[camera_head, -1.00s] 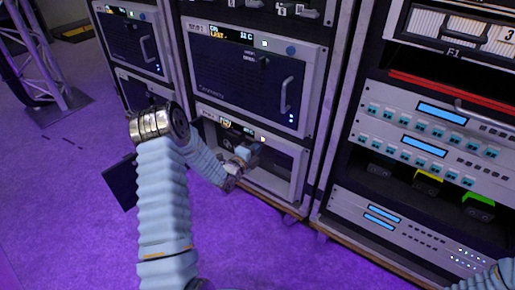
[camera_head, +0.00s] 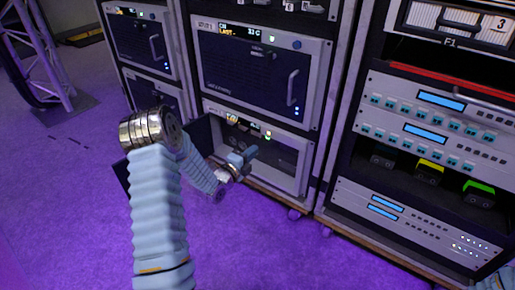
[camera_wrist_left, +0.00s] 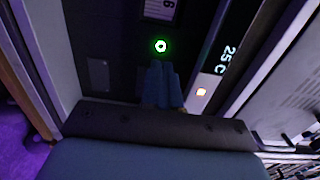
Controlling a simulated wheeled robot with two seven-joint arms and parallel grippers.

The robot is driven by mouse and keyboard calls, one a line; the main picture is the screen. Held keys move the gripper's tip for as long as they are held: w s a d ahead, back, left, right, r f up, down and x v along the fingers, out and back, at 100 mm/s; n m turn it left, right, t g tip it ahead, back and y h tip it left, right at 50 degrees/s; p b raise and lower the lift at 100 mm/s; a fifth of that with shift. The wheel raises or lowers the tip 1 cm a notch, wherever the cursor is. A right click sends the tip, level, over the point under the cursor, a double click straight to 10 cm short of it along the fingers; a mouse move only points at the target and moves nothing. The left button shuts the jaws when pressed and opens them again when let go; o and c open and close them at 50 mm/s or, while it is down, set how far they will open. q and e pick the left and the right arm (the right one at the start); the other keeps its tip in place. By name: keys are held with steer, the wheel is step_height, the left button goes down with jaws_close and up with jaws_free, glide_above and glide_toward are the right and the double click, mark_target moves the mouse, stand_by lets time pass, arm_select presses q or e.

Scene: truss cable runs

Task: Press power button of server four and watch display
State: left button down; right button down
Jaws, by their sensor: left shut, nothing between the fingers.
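The lower server (camera_head: 300,178) in the middle rack has a dark recessed front with small lit items along its top edge. My left gripper (camera_head: 242,158) is in front of that recess, fingers shut and empty. In the left wrist view its blue fingertips (camera_wrist_left: 162,86) point at a button with a glowing green ring (camera_wrist_left: 161,46); a small gap shows between them in the picture, though contact is hard to judge.
A closed server (camera_head: 250,75) with a handle and a lit display sits directly above. A dark panel (camera_head: 198,140) stands out left of the recess, close to my left forearm. Another rack (camera_head: 420,150) stands to the right. Purple floor (camera_head: 70,200) is open at left.

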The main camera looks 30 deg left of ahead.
arm_select(q)
steer(key=s, duration=0.6)
steer(key=shift+a, duration=0.3)
arm_select(e)
steer(key=shift+r, duration=0.25)
